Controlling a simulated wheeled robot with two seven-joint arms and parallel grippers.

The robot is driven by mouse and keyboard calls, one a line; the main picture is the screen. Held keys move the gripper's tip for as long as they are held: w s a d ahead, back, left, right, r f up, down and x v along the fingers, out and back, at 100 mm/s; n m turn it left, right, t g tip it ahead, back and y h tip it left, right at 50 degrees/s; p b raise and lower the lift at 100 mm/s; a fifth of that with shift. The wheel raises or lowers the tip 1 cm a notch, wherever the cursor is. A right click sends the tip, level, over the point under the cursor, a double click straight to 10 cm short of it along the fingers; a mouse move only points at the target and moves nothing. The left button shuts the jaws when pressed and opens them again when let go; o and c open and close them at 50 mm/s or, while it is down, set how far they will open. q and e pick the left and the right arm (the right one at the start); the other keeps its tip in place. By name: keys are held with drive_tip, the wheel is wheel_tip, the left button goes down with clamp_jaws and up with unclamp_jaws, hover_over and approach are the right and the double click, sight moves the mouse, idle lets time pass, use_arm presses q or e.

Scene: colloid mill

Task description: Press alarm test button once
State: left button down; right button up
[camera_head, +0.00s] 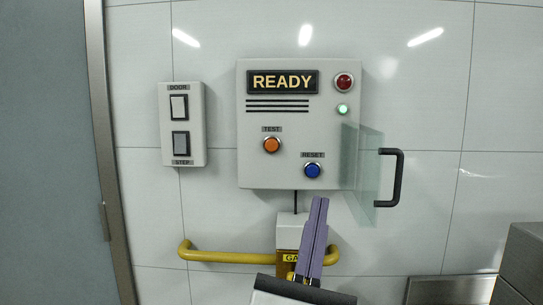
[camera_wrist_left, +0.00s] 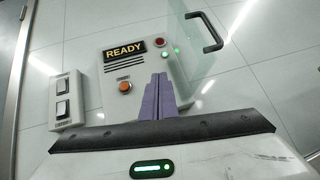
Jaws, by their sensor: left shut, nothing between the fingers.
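The alarm panel (camera_head: 256,170) is a grey wall box with a READY display (camera_head: 282,82). Its orange TEST button (camera_head: 272,145) is at lower left and its blue RESET button (camera_head: 312,170) at lower right. A clear cover with a black handle (camera_head: 397,178) stands swung out at the panel's right side. My left gripper (camera_head: 320,202) is shut and empty, below the panel and under the RESET button. In the left wrist view, the orange button (camera_wrist_left: 125,87) shows left of the shut fingers (camera_wrist_left: 158,78), which hide the blue button. My right gripper is not in view.
A red lamp (camera_head: 344,81) and a lit green lamp (camera_head: 343,110) are on the panel. A DOOR/STEP switch box (camera_head: 182,124) is to its left. A yellow rail (camera_head: 220,256) and a grey-and-yellow box lie below. A door (camera_head: 50,150) is at far left.

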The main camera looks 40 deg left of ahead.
sight(272, 145)
use_arm(q)
drive_tip(key=s+a+r+n+g+y, duration=0.1)
drive_tip(key=a+r+n+g+y, duration=0.2)
drive_tip(key=n, duration=0.7)
drive_tip(key=s+a+r+n+g+y+b, duration=0.1)
drive_tip(key=s+a+r+n+g+y, duration=0.1)
drive_tip(key=n+y, duration=0.6)
wheel_tip(272, 145, up, 2)
drive_tip(key=a+n+g, duration=0.1)
drive_tip(key=n, duration=0.2)
drive_tip(key=shift+s+a, duration=0.25)
drive_tip(key=shift+s, duration=0.05)
drive_tip(key=shift+r, duration=0.1)
drive_tip(key=w+a, duration=0.1)
drive_tip(key=w, duration=0.1)
drive_tip(key=w+a, duration=0.2)
drive_tip(key=w, duration=0.1)
drive_tip(key=w+a, duration=0.1)
drive_tip(key=w, duration=0.1)
drive_tip(key=shift+w+a+b, duration=0.25)
drive_tip(key=shift+a+b, duration=0.05)
